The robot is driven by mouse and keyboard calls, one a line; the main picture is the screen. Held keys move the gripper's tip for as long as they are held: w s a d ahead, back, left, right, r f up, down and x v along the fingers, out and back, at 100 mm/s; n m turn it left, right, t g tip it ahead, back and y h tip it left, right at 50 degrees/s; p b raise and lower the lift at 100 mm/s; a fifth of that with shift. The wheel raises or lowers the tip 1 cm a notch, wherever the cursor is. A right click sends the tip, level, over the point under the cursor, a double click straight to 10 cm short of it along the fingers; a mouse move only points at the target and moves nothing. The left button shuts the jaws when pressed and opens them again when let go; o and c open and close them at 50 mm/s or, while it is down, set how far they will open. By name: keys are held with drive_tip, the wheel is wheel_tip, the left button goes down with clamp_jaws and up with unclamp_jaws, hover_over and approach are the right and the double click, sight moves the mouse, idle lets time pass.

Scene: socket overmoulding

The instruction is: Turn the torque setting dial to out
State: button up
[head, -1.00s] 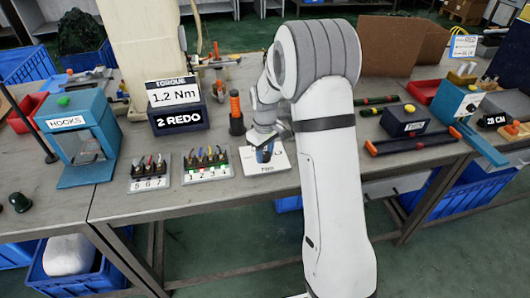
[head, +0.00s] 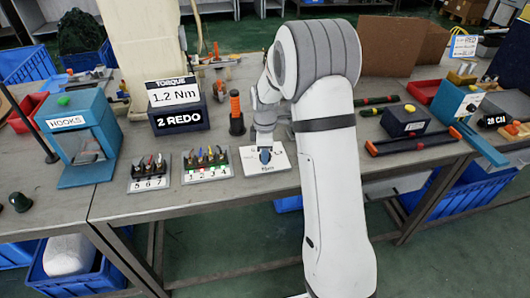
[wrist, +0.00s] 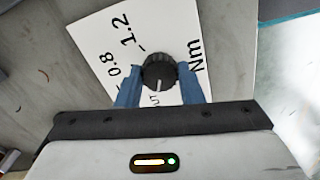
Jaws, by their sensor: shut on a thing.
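The torque dial (wrist: 159,70) is a black ribbed knob on a white plate (wrist: 100,42) printed with 0.8, 1.2, Nm and, partly covered, OUT. Its white pointer line faces down in the wrist view, close to the OUT lettering; exact alignment is hard to tell. My gripper (wrist: 159,80) has its two blue fingers shut on the dial, one on each side. In the head view the plate (head: 281,157) lies on the bench, and my gripper (head: 265,156) hides the dial. The torque display (head: 174,94) reads 1.2 Nm.
A dark box marked 2 REDO (head: 180,120) stands under the display. Left of the plate are two stands of small coloured levers (head: 208,177) (head: 150,187). An orange-handled tool (head: 236,112) stands behind the plate. A blue HOOKS box (head: 85,140) is at far left.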

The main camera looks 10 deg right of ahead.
drive_tip(key=shift+n, duration=0.3)
drive_tip(key=o, duration=1)
drive_tip(key=shift+r, duration=0.15)
wheel_tip(320, 180, up, 7)
drive_tip(key=shift+r, duration=0.25)
